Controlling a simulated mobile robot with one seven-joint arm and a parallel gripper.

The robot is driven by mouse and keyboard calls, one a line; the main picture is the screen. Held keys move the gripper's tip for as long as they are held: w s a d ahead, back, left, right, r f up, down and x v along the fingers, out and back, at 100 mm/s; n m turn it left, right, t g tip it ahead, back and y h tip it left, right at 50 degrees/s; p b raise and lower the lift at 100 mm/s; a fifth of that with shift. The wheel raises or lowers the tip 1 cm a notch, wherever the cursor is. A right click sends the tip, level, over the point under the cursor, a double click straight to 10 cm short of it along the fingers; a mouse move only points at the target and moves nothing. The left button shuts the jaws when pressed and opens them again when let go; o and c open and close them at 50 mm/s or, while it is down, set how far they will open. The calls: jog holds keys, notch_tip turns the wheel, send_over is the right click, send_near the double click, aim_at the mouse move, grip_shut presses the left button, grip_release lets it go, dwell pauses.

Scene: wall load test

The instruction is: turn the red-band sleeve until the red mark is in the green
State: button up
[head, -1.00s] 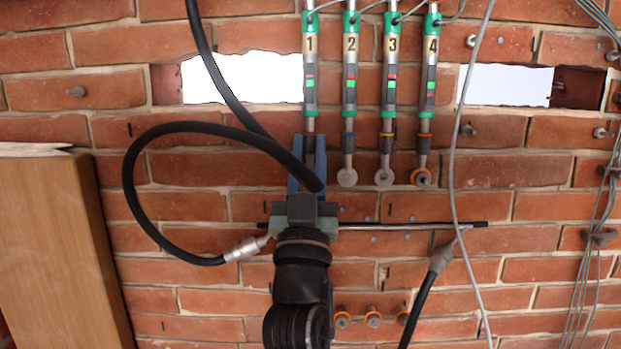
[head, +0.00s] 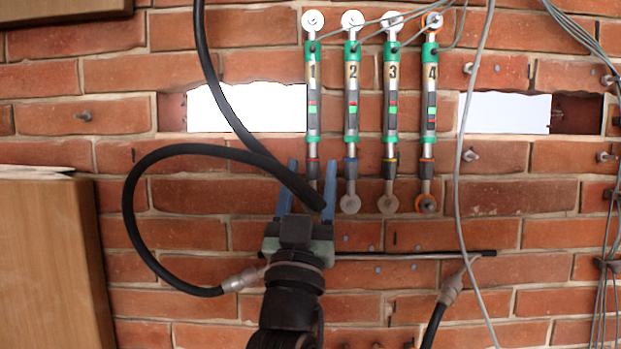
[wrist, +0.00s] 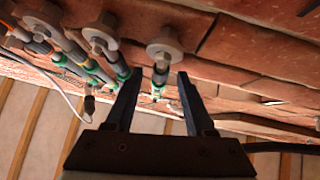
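Four numbered upright rods hang on the brick wall. Rod 1 (head: 313,72), at the left, has a thin red band at the top of its lower sleeve (head: 312,161). Its window (head: 312,108) shows a green patch; the red mark is too small to place surely. My gripper (head: 312,163) is open at rod 1's lower end, one blue finger on each side with gaps. A black hose crosses in front and hides part of the rod's foot. In the wrist view, my gripper (wrist: 158,75) has its fingers spread, with a rod and its round end (wrist: 165,48) beyond and between them.
Rod 2 (head: 351,135) with a blue band stands close on the right, then rods 3 (head: 390,135) and 4 (head: 428,135). The black hose (head: 165,150) loops at left. A grey cable (head: 462,180) hangs right of rod 4. A wooden board (head: 50,260) stands at left.

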jog(key=shift+f, duration=0.1)
jog(key=v, duration=1.2)
jog(key=shift+s+f, duration=0.3)
